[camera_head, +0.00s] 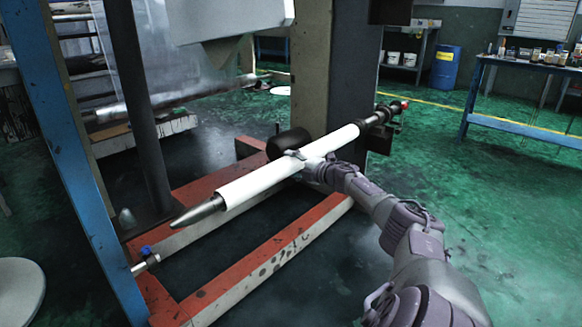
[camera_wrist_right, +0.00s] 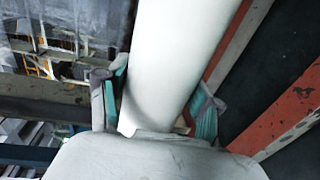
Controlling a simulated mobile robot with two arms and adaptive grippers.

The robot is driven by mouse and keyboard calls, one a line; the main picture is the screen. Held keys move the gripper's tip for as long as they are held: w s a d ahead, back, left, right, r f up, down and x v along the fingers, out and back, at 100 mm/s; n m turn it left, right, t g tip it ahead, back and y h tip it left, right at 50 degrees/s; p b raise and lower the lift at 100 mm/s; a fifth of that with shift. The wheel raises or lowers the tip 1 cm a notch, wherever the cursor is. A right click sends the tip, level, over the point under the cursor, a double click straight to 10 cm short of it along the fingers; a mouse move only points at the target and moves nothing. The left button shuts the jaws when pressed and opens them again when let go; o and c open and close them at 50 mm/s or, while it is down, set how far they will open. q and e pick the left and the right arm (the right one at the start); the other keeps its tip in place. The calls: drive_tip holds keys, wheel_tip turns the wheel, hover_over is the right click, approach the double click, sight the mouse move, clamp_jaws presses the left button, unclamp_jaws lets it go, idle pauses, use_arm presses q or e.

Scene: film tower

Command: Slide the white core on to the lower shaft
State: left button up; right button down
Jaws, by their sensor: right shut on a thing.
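The white core (camera_head: 287,168) is a long white tube around the lower shaft. The shaft's grey pointed tip (camera_head: 198,212) sticks out of the core's near left end. The shaft's dark far part (camera_head: 377,117) shows beyond the core's other end, by the post. My right gripper (camera_head: 297,160) is shut on the white core near its middle, reaching in from the right. In the right wrist view, the core (camera_wrist_right: 175,45) runs between my two teal-padded fingers (camera_wrist_right: 160,98). The part of the shaft inside the core is hidden. My left gripper is out of view.
A red floor frame (camera_head: 275,250) lies below the core. A thick post (camera_head: 308,80) stands behind it, and a blue upright (camera_head: 75,150) at left. A dark roller (camera_head: 287,143) sits behind the core. Green floor is open at right, before a blue workbench (camera_head: 520,125).

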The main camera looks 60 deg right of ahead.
drive_tip(key=c, duration=0.6)
unclamp_jaws()
drive_tip(key=shift+s+d+r, duration=0.15)
drive_tip(key=shift+d, duration=0.15)
drive_tip(key=o, duration=0.5)
drive_tip(key=shift+s+d, duration=0.1)
drive_tip(key=shift+f, duration=0.25)
drive_tip(key=shift+s+a, duration=0.2)
drive_tip(key=shift+s, duration=0.3)
drive_tip(key=shift+s+a+r, duration=0.15)
drive_tip(key=shift+s, duration=0.75)
drive_tip(key=shift+s+a+r, duration=0.1)
drive_tip(key=shift+s, duration=0.8)
drive_tip(key=shift+s+a+r, duration=0.15)
drive_tip(key=shift+s, duration=0.75)
drive_tip(key=shift+s+a+r, duration=0.1)
drive_tip(key=shift+s+r, duration=0.1)
drive_tip(key=shift+s, duration=0.7)
drive_tip(key=shift+s+a+r, duration=0.1)
drive_tip(key=shift+s+r, duration=0.05)
drive_tip(key=shift+s, duration=0.7)
drive_tip(key=shift+s+a+r, duration=0.1)
drive_tip(key=shift+s+r, duration=0.1)
drive_tip(key=shift+s, duration=0.7)
drive_tip(key=shift+a+f, duration=0.1)
